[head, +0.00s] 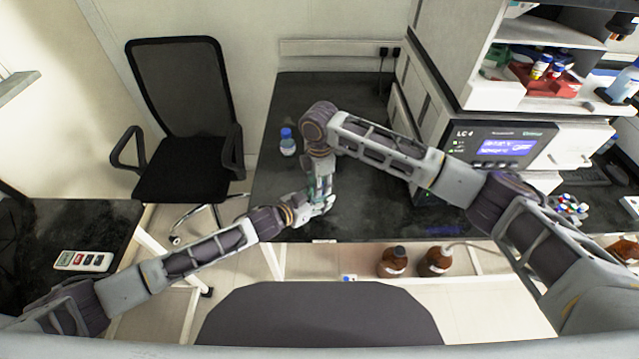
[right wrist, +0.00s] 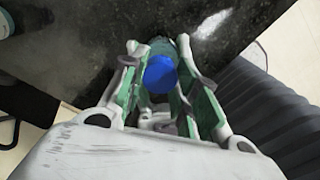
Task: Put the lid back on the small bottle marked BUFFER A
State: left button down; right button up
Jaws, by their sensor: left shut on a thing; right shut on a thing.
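My right gripper (right wrist: 158,88) is shut on the blue lid (right wrist: 160,74), seen between its fingers in the right wrist view. Just beyond the lid is a greenish, glassy shape that looks like part of the small bottle (right wrist: 163,46). I cannot tell whether lid and bottle touch. In the head view, my left gripper (head: 314,207) is shut at the bench's front edge, close below my right gripper (head: 322,184). It appears to hold the small bottle, which the grippers mostly hide. No BUFFER A marking is readable.
Another blue-capped bottle (head: 287,143) stands on the dark bench (head: 275,190), left of my right arm. The LC 4 instrument (head: 500,146) is at the right. Brown bottles (head: 393,262) stand below the bench. An office chair (head: 185,140) is at the left.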

jog(key=m, duration=0.6)
jog(key=shift+a+m, duration=0.1)
jog(key=shift+m, duration=0.3)
jog(key=m, duration=0.6)
jog(key=o, duration=1.2)
notch_tip(320, 180, up, 12)
pick_arm(q)
jog(key=c, duration=0.6)
grip_release()
